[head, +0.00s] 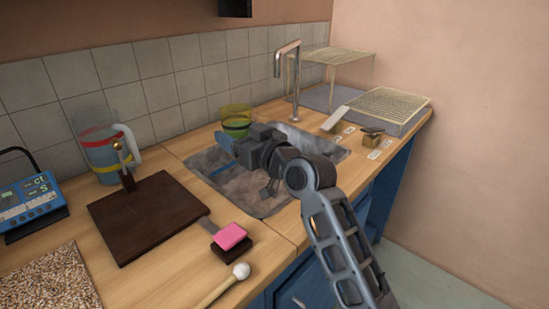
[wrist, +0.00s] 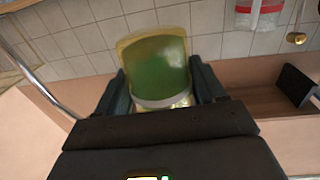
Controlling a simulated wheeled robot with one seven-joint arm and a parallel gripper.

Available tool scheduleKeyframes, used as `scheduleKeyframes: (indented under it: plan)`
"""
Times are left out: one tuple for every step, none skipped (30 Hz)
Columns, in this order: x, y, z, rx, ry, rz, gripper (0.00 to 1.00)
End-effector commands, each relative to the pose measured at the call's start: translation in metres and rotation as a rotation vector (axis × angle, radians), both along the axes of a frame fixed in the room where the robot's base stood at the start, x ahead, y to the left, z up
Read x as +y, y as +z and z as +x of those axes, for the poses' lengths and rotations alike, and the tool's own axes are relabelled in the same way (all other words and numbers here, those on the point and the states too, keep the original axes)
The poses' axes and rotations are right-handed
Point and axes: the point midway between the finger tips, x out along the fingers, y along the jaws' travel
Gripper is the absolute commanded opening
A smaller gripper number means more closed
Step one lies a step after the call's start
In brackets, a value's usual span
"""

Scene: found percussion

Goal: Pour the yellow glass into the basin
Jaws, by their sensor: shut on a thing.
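The yellow glass (head: 237,112), see-through with green contents, is at the back edge of the basin in the head view. It looks about upright there. My gripper (head: 229,143) is shut on it from the near side. In the wrist view the yellow glass (wrist: 153,65) sits between the two dark fingers of my gripper (wrist: 160,92), with a pale band near its lower end. The grey basin (head: 255,200) is sunk in the counter under my wrist, which hides part of it. I cannot tell whether the glass is clear of the counter.
A tall tap (head: 293,85) stands behind the basin. A jug with a red band (head: 99,150) and a dark board (head: 150,215) are to the left. A pink sponge (head: 231,235) lies in front. A wire rack (head: 393,105) is at the right.

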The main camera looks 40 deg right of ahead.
Motion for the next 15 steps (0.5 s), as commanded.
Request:
scheduleKeyframes:
  plan:
    - [-0.0007, 0.0014, 0.0, -0.001, -0.001, 0.006, 0.24]
    - [-0.001, 0.0013, 0.0, -0.001, -0.001, 0.012, 0.24]
    - [-0.0015, 0.0011, -0.0001, 0.0, -0.001, 0.021, 0.24]
    - [-0.0019, 0.0009, 0.0, 0.001, -0.001, 0.029, 0.24]
    - [-0.0023, 0.0007, 0.0, 0.002, -0.001, 0.037, 0.24]
    - [-0.003, 0.0002, 0.0001, 0.004, -0.001, 0.05, 0.24]
    - [-0.0036, -0.0003, 0.0001, 0.005, -0.001, 0.062, 0.24]
    - [-0.0043, -0.0007, 0.0001, 0.005, -0.002, 0.075, 0.24]
    - [-0.0052, -0.0012, 0.0, 0.007, -0.002, 0.092, 0.24]
    - [-0.006, -0.0017, 0.0001, 0.009, -0.002, 0.108, 0.24]
    - [-0.0067, -0.0021, 0.0002, 0.01, -0.002, 0.124, 0.24]
    - [-0.0075, -0.0029, 0.0002, 0.011, -0.002, 0.144, 0.24]
    - [-0.0082, -0.0036, 0.0002, 0.012, -0.002, 0.159, 0.24]
    - [-0.0089, -0.0045, 0.0003, 0.014, -0.002, 0.174, 0.24]
    - [-0.01, -0.0055, 0.0004, 0.015, -0.002, 0.193, 0.24]
